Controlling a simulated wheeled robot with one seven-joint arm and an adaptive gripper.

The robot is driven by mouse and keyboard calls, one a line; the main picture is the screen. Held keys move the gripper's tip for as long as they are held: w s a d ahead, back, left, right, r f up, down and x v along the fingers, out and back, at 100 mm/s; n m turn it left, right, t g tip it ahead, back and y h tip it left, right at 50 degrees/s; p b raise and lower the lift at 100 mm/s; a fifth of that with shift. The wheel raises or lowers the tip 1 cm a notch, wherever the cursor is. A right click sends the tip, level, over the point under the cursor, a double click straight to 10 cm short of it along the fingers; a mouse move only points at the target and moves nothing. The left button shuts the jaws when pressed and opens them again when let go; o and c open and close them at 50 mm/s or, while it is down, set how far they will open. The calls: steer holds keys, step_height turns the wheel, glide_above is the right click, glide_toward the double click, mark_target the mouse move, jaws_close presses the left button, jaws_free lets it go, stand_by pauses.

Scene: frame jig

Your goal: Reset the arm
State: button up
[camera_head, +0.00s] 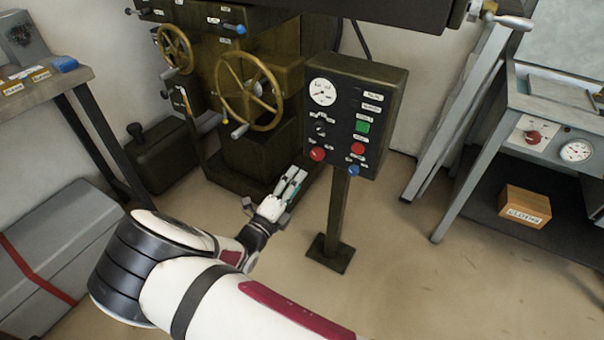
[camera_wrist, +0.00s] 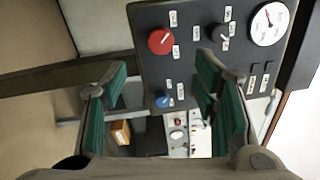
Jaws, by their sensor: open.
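My gripper (camera_head: 290,186) is at the end of my white arm, which reaches forward from the bottom of the head view. It is left of and a little below the control panel (camera_head: 382,106) on its post. In the wrist view my gripper (camera_wrist: 160,100) has its two green-lined fingers apart, with nothing between them. The panel (camera_wrist: 200,60) shows beyond the fingers with a red knob (camera_wrist: 160,41), a blue knob (camera_wrist: 162,100), a black knob (camera_wrist: 217,32) and a round gauge (camera_wrist: 270,24). I cannot tell whether the fingers touch the panel.
A dark machine with handwheels (camera_head: 249,91) stands behind my gripper. A workbench (camera_head: 548,105) at right holds a small labelled box (camera_head: 525,207) on its lower shelf. A grey chest (camera_head: 60,260) and a table (camera_head: 45,90) are at left. Open floor lies right of the panel's post.

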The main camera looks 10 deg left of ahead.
steer(key=shift+s+a, duration=0.15)
steer(key=shift+s, duration=0.3)
steer(key=d+r+m+g+h, duration=0.6)
steer(key=d+r+m+g, duration=0.2)
steer(key=d+r+m, duration=0.55)
steer(key=s+d+r+m+g+y, duration=0.1)
steer(key=s+d+r+m+g, duration=0.3)
steer(key=d+m, duration=0.25)
steer(key=s+d+r+m+g, duration=0.35)
steer(key=d+m, duration=0.25)
steer(key=d, duration=0.2)
steer(key=s+d+r+m+g+y, duration=0.2)
steer(key=s+d+r+m+y, duration=0.15)
steer(key=s+m, duration=0.3)
steer(key=s+d+r+m+g+y, duration=0.25)
steer(key=s+d+m, duration=0.2)
steer(key=s, duration=0.35)
steer(key=s+a+r+m+t+y, duration=0.25)
steer(key=s+m+y, duration=0.25)
steer(key=s+m, duration=0.8)
step_height(320, 180, up, 20)
steer(key=s+a+n+t+p, duration=0.1)
steer(key=t+p, duration=0.3)
steer(key=p, duration=1.4)
steer(key=shift+s+a+n, duration=0.15)
steer(key=shift+s+n, duration=0.15)
steer(key=shift+s, duration=0.55)
